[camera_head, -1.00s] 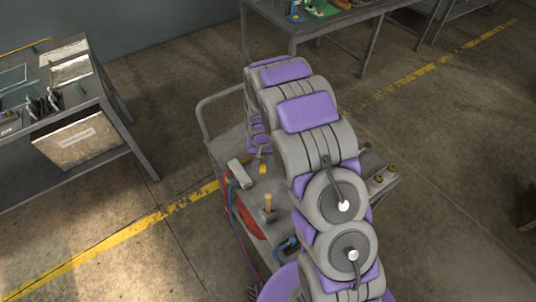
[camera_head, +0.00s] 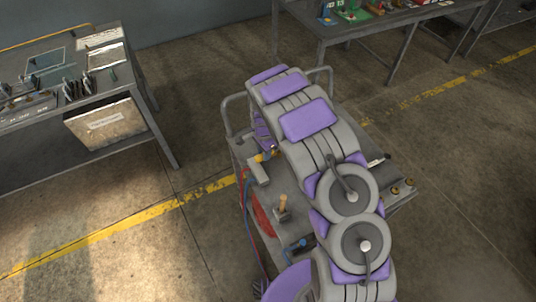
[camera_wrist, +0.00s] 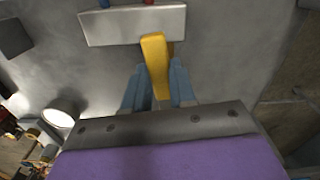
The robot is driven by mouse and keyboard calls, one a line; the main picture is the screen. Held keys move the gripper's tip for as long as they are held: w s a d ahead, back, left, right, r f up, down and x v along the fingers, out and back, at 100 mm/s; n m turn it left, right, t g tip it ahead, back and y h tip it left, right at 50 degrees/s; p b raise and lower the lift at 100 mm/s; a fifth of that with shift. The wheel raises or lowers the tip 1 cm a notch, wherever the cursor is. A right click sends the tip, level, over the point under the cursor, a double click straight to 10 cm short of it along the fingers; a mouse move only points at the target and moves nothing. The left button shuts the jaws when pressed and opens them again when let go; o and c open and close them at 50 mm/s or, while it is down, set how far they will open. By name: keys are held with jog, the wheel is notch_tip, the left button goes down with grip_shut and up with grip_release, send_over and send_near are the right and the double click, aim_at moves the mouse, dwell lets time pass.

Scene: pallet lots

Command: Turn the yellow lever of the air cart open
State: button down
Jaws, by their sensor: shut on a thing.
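The air cart (camera_head: 276,188) is a grey cart below my arm, which hides much of its top. A pale metal block (camera_head: 258,172) sits on its left side, and the block also shows at the top of the wrist view (camera_wrist: 130,26). The yellow lever (camera_wrist: 156,60) extends from the block's right part in the wrist view, slightly tilted. Only a small yellow bit of it (camera_head: 265,157) shows in the head view. My gripper (camera_wrist: 158,72) has its blue-grey fingers on both sides of the lever, shut on it.
A wooden-knobbed stick (camera_head: 283,203), a red round part (camera_head: 263,215) and hoses are on the cart's near left. A workbench (camera_head: 150,125) stands left, another table (camera_head: 360,32) behind. Floor between is clear.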

jog(key=shift+w+a+m, duration=0.3)
jog(key=shift+w+m, duration=0.2)
jog(key=shift+m, duration=0.3)
jog(key=c, duration=0.9)
grip_release()
jog(key=shift+w+a, duration=0.1)
jog(key=shift+a, duration=0.1)
jog(key=shift+d, duration=0.1)
jog(key=shift+r, duration=0.4)
notch_tip(320, 180, up, 16)
jog(key=shift+r+p, duration=0.2)
jog(key=shift+p, duration=0.55)
